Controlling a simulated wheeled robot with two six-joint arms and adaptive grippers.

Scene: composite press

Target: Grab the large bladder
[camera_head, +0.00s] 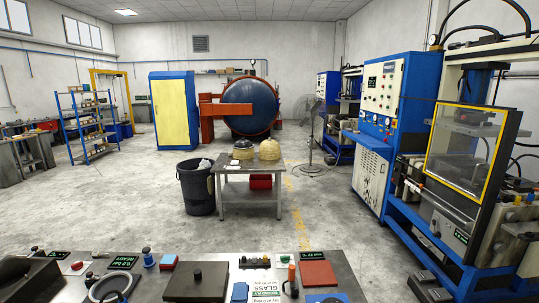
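Two rounded pieces stand on a small grey metal table (232,187) in the middle of the room. The right one is a tan dome-shaped piece (269,150). The left one is a dark piece with a tan lower part (243,150). I cannot tell for certain which thing is the large bladder; the tan dome looks slightly larger. Neither of my grippers is in view.
A workbench (345,270) with controls and tools spans the bottom foreground. A black bin (197,190) stands left of the small table, and a red box (260,181) sits under its top. A fan (308,120) and blue press (470,165) are to the right.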

